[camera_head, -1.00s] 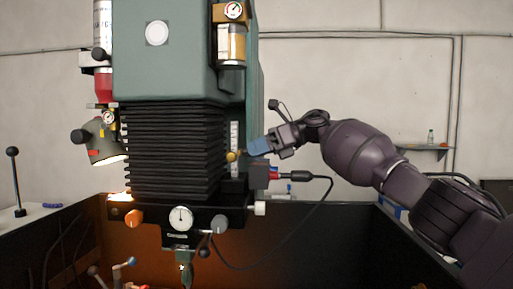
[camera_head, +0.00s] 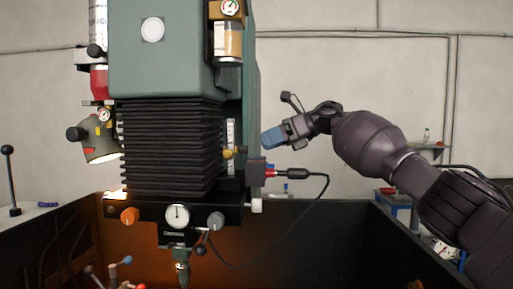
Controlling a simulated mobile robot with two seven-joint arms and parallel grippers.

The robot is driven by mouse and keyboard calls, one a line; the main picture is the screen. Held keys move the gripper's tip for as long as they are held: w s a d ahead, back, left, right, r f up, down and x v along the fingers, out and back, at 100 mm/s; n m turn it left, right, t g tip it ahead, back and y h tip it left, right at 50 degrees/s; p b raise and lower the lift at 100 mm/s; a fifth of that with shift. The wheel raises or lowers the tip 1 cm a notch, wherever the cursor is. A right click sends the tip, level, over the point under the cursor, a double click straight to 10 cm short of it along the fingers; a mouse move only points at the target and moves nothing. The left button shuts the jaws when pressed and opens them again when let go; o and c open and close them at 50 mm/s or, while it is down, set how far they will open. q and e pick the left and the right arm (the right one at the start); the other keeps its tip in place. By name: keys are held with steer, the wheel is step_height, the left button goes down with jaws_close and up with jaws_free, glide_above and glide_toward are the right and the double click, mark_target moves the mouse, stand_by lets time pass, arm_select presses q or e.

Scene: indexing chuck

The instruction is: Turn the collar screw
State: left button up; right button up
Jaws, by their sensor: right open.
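My right gripper (camera_head: 272,137), with blue fingers, is in the air to the right of the machine head. It points left, with a gap between it and a small brass knob (camera_head: 228,154) on the scale strip. No object shows in it. A green-grey chuck (camera_head: 182,270) hangs under the machine head at the bottom of the view. I cannot make out a collar screw for certain at this size. My left gripper is out of view.
The machine head (camera_head: 175,150) with black bellows fills the left middle. A red-and-black plug (camera_head: 290,174) with a hanging cable is below my right gripper. A lit lamp (camera_head: 97,140) is at left. Dark enclosure walls (camera_head: 325,235) surround the lower area. Free air lies right of the machine.

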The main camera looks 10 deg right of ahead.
steer(key=v, duration=0.6)
steer(key=shift+d+r, duration=0.1)
steer(key=shift+d, duration=0.1)
